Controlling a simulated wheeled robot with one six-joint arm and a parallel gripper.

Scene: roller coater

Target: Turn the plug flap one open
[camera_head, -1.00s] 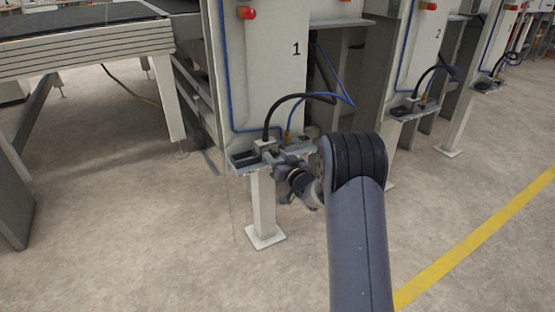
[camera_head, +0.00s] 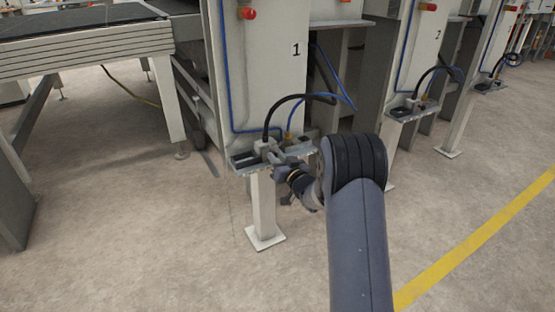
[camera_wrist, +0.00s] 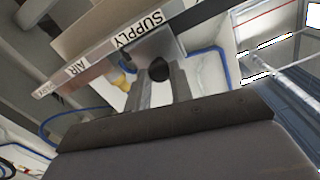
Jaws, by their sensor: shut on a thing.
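Station one is the pale cabinet post (camera_head: 272,70) marked 1 in the head view. A small grey bracket shelf (camera_head: 243,163) on it carries a plug block (camera_head: 265,146) with black and blue lines. My gripper (camera_head: 280,160) is at the front of this shelf. In the wrist view, my gripper's two grey fingers (camera_wrist: 158,92) are close together on a dark round part (camera_wrist: 158,69) below the AIR SUPPLY label (camera_wrist: 110,52). I take this part to belong to plug flap one; the fingers and wrist hide most of the flap, and its angle is unclear.
Stations with similar shelves (camera_head: 408,108) stand to the right. A roller table (camera_head: 85,45) stands at the left. A white support leg (camera_head: 262,210) is under the shelf, close to my wrist. The floor in front is clear, with a yellow line (camera_head: 480,245) at the right.

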